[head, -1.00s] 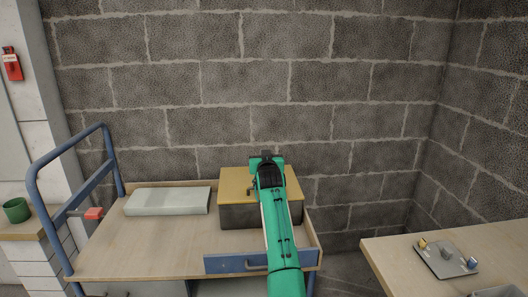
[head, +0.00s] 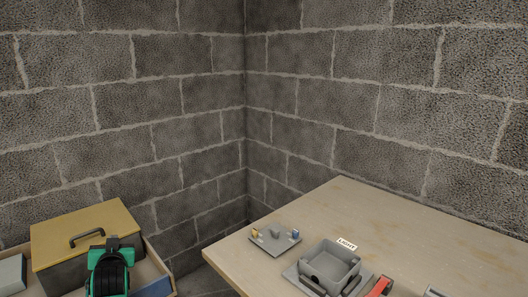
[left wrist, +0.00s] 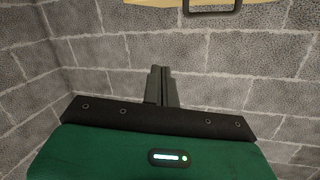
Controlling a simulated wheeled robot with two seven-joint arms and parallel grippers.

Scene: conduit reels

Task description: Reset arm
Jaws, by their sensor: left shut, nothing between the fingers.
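My left gripper (head: 112,246) is at the lower left of the head view, in front of a box with a yellow lid and a dark handle (head: 84,232). In the left wrist view the fingers (left wrist: 160,84) are together with nothing between them. The edge of the yellow lid and its handle (left wrist: 212,8) show at the top of that view, apart from the fingers. My right gripper is not in view.
A wooden table (head: 350,210) stands at the right. On it are a grey plate with small fittings (head: 275,241), a grey square holder (head: 330,266), a "LIGHT" label (head: 347,243) and a red item (head: 379,287). Block walls meet in the corner behind.

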